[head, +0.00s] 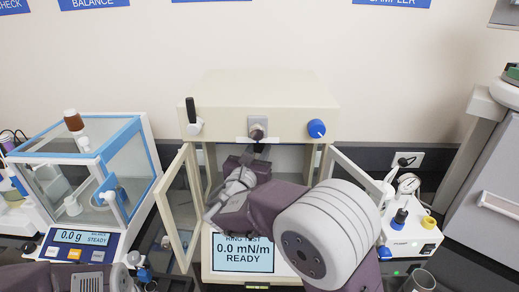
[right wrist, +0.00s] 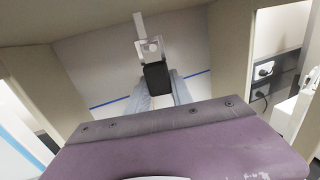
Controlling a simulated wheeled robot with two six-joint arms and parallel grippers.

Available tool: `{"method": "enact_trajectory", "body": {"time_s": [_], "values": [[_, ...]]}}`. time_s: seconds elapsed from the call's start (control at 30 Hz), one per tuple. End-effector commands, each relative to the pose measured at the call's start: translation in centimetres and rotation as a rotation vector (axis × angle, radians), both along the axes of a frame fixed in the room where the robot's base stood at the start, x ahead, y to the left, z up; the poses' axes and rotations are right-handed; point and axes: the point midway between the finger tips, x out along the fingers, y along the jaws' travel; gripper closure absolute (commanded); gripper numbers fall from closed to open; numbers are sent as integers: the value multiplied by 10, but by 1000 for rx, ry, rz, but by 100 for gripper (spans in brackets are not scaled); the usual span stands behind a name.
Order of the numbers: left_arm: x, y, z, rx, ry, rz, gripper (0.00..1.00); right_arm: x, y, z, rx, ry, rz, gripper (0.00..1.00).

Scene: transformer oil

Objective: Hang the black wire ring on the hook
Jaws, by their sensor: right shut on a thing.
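My right gripper (right wrist: 160,92) reaches between the open doors of the ring tester (head: 262,105). In the right wrist view its two grey fingers are shut on a small black piece (right wrist: 156,76), which I take to be part of the black wire ring. The thin wire loop itself cannot be made out. A pale metal hanger (right wrist: 149,45), likely the hook, comes down from the tester's ceiling just beyond the black piece. The two overlap in the picture, so I cannot tell whether they touch. In the head view my right arm hides much of the chamber.
The tester's left door (head: 178,207) and right door (head: 356,180) stand open on either side of my arm. Its display (head: 243,250) reads 0.0 mN/m, READY. A glass-cased balance (head: 90,180) stands left; a small white instrument (head: 410,232) stands right.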

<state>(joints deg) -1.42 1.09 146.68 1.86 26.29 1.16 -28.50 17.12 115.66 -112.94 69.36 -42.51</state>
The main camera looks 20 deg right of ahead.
Motion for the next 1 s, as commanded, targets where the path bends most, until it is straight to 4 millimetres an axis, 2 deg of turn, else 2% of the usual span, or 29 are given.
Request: {"method": "enact_trajectory", "body": {"time_s": [0.07,0.1,0.17,0.53,0.8,1.0], "values": [[0,0,-2,0,0,0,64,0,0,-2,0,0,0,100],[0,0,-1,0,0,0,64,0,0,-1,0,0,0,65],[0,0,-1,0,0,0,64,0,0,-1,0,0,0,48],[0,0,-4,0,0,0,64,-4,3,-2,1,0,2,48],[0,0,-20,0,0,0,64,-53,34,-5,1,-2,6,48],[0,0,-23,0,0,0,64,-75,46,-4,0,0,2,48]]}}
